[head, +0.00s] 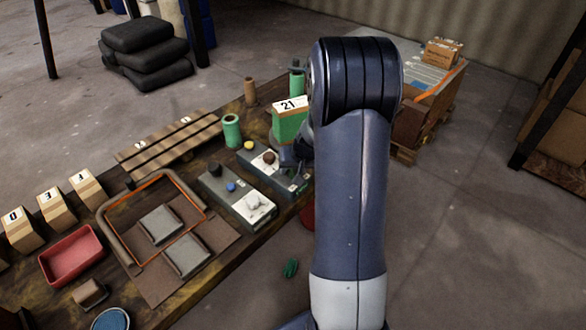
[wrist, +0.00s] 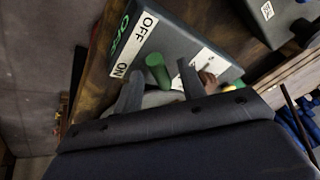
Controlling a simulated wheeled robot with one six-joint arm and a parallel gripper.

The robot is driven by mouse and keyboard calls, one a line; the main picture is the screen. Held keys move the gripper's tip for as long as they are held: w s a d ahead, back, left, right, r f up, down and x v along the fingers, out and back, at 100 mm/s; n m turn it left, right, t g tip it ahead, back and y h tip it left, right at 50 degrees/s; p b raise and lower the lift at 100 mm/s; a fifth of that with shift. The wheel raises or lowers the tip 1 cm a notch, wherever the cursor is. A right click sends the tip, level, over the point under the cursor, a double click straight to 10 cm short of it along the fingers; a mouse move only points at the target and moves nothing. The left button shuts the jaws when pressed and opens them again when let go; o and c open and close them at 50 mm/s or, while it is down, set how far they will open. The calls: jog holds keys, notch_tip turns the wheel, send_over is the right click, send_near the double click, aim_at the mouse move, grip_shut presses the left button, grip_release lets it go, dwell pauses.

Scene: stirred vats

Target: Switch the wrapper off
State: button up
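A brown knob (wrist: 207,77) and a yellow knob (wrist: 233,90) are on the box beyond the right finger. In the head view the box (head: 262,172) is partly hidden by my arm, and the gripper is mostly hidden.
A second control box (head: 238,197) with black and blue knobs sits close by on the bench. A green box marked 21 (head: 290,122) and a green cylinder (head: 232,130) stand behind. An orange-edged frame (head: 137,263) and red tray (head: 72,254) lie left.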

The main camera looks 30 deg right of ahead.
jog(key=shift+c, duration=0.2)
grip_shut()
dwell(0.3)
jog(key=shift+m+h, duration=0.3)
jog(key=shift+m, duration=0.5)
jog(key=shift+o, duration=0.2)
grip_release()
